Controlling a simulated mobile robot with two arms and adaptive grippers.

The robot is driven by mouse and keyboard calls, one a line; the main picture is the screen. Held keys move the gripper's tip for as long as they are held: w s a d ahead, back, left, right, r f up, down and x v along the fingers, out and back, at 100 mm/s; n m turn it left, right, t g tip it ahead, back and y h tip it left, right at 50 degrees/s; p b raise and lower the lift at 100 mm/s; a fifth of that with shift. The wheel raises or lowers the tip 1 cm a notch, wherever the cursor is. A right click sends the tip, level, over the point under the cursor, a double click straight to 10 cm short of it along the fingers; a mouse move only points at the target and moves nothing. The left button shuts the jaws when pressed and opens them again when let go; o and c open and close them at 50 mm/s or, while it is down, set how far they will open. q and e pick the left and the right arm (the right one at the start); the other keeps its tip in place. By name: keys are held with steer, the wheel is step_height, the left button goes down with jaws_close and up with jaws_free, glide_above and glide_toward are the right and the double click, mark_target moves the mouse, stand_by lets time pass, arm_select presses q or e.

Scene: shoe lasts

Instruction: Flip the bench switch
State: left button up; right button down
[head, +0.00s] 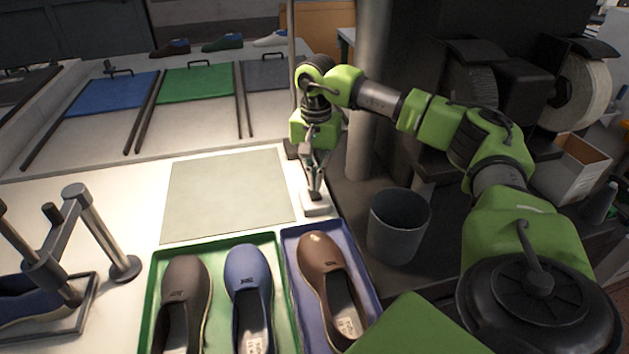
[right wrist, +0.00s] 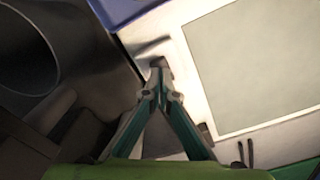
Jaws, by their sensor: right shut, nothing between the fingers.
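The bench switch (head: 316,205) is a small pale box at the right edge of the white bench, beside the grey-green mat. My right gripper (head: 315,193) points down with its fingertips at the top of the switch. It is shut and empty. In the right wrist view the closed fingertips (right wrist: 157,68) meet a small dark part of the switch. They cover part of it, so I cannot tell whether they touch it or which way it is set. My left gripper is not in view.
A green tray (head: 150,283) with two shoes and a blue tray (head: 290,235) with a brown shoe (head: 320,262) lie in front. A grey bin (head: 398,225) stands right of the bench. A metal stand (head: 100,235) is at left. The mat (head: 225,195) is bare.

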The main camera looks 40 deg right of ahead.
mark_target(316, 196)
steer(key=shift+s+f+b, duration=0.1)
steer(key=shift+f+b, duration=0.8)
steer(key=shift+f, duration=0.6)
stand_by(0.9)
steer(key=shift+r, duration=0.15)
steer(key=shift+r+p, duration=0.9)
steer(key=shift+p, duration=0.1)
step_height(316, 196, up, 5)
steer(key=p, duration=0.4)
